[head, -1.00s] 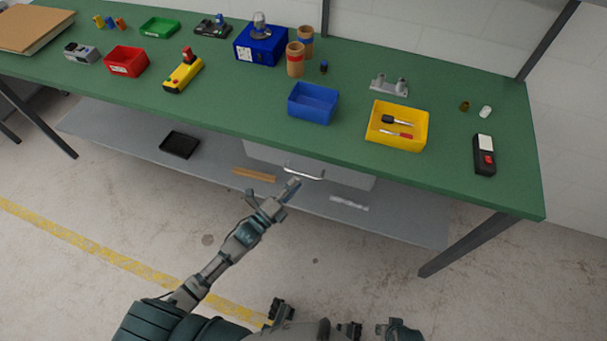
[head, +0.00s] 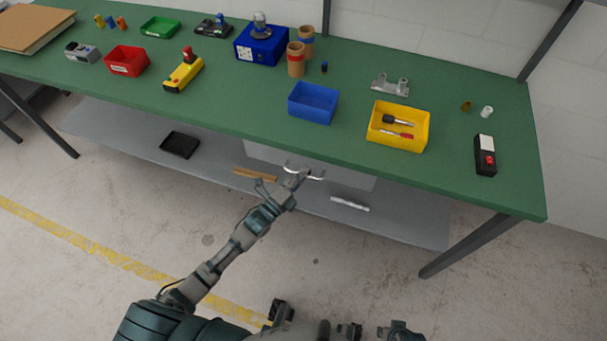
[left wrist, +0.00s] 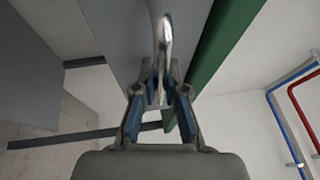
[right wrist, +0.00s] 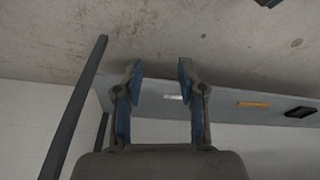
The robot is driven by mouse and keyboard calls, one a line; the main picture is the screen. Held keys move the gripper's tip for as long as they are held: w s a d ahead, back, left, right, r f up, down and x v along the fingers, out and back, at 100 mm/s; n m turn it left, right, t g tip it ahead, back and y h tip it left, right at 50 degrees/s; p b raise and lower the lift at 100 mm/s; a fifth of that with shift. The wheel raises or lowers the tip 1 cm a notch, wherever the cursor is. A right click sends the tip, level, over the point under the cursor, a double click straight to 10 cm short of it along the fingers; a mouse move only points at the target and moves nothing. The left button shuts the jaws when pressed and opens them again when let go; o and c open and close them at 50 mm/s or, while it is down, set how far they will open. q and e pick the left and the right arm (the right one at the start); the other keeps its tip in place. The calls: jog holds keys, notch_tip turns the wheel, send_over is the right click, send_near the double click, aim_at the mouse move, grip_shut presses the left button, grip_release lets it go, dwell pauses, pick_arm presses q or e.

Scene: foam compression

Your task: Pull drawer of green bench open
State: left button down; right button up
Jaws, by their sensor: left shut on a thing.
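The green bench (head: 240,110) has a light grey drawer (head: 350,178) under its front edge, with a curved metal handle (head: 319,176). My left gripper (head: 303,175) is at the handle. In the left wrist view, the blue-padded fingers of my left gripper (left wrist: 160,97) are shut on the handle (left wrist: 163,35), which runs up from between them. The gripper hides part of the handle in the head view. No gap at the drawer front can be made out. In the right wrist view, my right gripper (right wrist: 159,90) is open and empty, with its fingers apart.
A grey lower shelf (head: 410,215) under the bench carries a black tray (head: 180,145), a wooden strip (head: 255,173) and a silver piece (head: 350,204). A blue bin (head: 313,103) and a yellow bin (head: 385,140) stand on the top. The floor in front is clear.

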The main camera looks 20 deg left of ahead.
pick_arm(q)
jog(key=shift+s+d+f, duration=0.1)
jog(key=shift+s+f, duration=0.05)
pick_arm(e)
jog(key=shift+a, duration=0.1)
notch_tip(320, 180, down, 14)
jog(key=s+p, duration=0.2)
jog(key=p, duration=0.4)
pick_arm(q)
jog(key=s+p, duration=0.4)
jog(key=s, duration=2.2)
jog(key=shift+a+f, duration=0.15)
jog(key=shift+a, duration=0.3)
pick_arm(e)
jog(key=s+d+f+g, duration=0.1)
jog(key=s+f, duration=0.7)
jog(key=shift+s+d+f, duration=0.2)
jog(key=shift+d+f, duration=0.05)
jog(key=shift+d, duration=0.05)
pick_arm(q)
jog(key=shift+s, duration=0.1)
jog(key=c, duration=1.3)
grip_release()
jog(key=shift+o, duration=0.5)
jog(key=shift+d, duration=0.1)
pick_arm(e)
jog(key=shift+d, duration=0.1)
